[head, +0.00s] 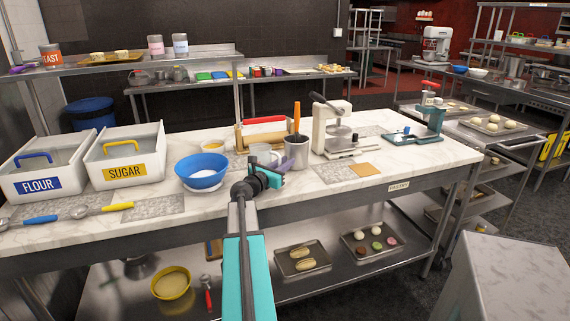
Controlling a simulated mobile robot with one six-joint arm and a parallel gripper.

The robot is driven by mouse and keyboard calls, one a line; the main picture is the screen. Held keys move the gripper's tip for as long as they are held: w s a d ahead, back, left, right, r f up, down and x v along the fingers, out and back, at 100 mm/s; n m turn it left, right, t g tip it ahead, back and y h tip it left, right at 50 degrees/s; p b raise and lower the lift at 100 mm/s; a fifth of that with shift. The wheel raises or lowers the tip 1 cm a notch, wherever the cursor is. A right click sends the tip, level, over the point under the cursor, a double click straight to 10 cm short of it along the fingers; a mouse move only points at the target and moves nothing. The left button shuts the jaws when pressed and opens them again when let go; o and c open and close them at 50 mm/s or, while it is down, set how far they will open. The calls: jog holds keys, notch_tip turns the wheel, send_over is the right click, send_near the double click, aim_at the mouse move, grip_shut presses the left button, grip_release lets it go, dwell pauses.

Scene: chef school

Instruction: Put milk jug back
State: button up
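My gripper (269,179) is over the counter, in front of the vessel and right of the blue bowl.
A blue bowl (202,172) is close left of my gripper. Sugar (125,171) and flour (39,186) bins stand further left. A white press (332,134) stands right. Trays lie on the shelf below.

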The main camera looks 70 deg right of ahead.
jog(key=shift+o, duration=0.7)
jog(key=shift+a+r, duration=0.1)
jog(key=shift+r, duration=0.05)
jog(key=shift+b+v, duration=0.4)
jog(key=shift+v, duration=5.55)
jog(key=shift+s, duration=0.1)
